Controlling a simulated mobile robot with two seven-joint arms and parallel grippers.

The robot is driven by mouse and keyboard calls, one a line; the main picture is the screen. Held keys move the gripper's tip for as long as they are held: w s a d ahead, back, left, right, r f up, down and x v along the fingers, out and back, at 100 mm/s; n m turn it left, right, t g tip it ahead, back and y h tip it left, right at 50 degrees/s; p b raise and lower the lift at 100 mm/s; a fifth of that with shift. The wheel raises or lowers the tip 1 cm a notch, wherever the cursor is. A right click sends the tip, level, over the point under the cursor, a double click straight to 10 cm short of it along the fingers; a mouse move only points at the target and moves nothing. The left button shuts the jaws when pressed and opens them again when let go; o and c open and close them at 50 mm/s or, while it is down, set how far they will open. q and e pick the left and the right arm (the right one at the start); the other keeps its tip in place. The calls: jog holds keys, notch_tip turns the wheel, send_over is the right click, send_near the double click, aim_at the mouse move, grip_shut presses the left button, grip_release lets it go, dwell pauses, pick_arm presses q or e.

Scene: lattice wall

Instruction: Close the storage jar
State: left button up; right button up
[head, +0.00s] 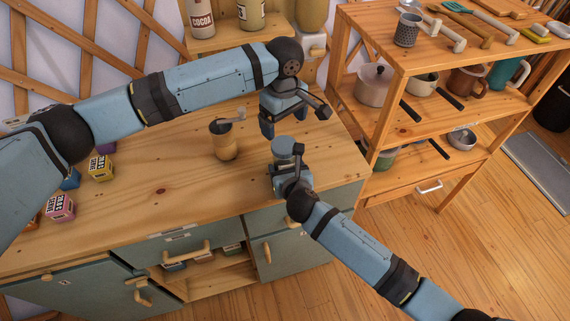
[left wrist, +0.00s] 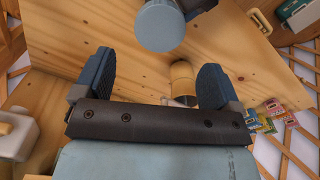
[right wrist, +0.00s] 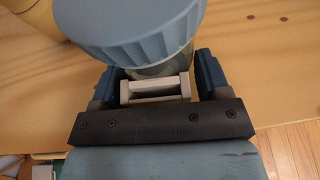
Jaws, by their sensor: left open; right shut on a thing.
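The storage jar (head: 287,160) stands upright near the front edge of the wooden counter, with a ribbed round blue lid (head: 284,147) at its top. The lid fills the top of the right wrist view (right wrist: 140,35), above clear glass and a pale bracket-like piece (right wrist: 156,88). I cannot tell if the lid is fully seated. My right gripper (head: 285,175) is shut on the jar, below the lid. My left gripper (head: 297,120) is open and empty, above and behind the jar. In the left wrist view the lid (left wrist: 160,27) lies beyond the open fingers.
A wooden grinder (head: 226,143) with a metal crank stands left of the jar. Several small coloured boxes (head: 101,167) sit at the counter's left. A shelf unit (head: 400,110) with pots and mugs stands at the right. The counter's middle (head: 165,190) is clear.

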aim_at(284, 144)
pick_arm(q)
jog(key=shift+f, duration=4)
jog(key=c, duration=0.9)
jog(key=m, duration=1)
jog(key=o, duration=1)
